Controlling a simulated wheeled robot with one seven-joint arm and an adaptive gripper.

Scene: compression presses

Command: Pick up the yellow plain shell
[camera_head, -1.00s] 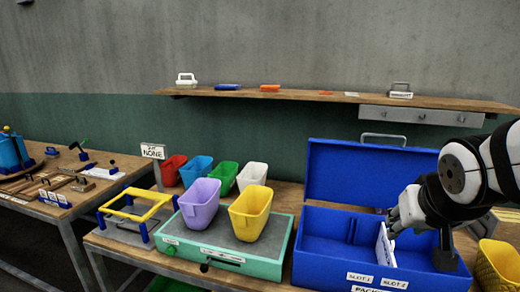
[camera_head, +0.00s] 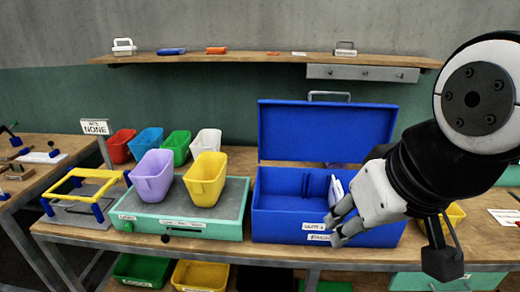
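A smooth yellow shell (camera_head: 206,181), shaped like an open tapered bin, stands upright on the grey top of the green press base (camera_head: 150,222). A purple shell (camera_head: 153,177) stands just left of it. Another yellow shell (camera_head: 456,214) is on the table at the right, mostly hidden behind my arm; its surface cannot be judged now. A yellow bin (camera_head: 200,275) also shows below the tabletop. My gripper (camera_head: 333,231) is in front of the blue case, right of the yellow shell on the press and apart from it. Its fingers look parted, with nothing seen between them.
The open blue case (camera_head: 275,210), lid raised, holds a white panel (camera_head: 336,188) partly behind my gripper. Red (camera_head: 118,146), blue (camera_head: 146,141), green (camera_head: 176,148) and white (camera_head: 206,143) shells stand behind the press. A yellow-topped frame (camera_head: 80,190) is at the left.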

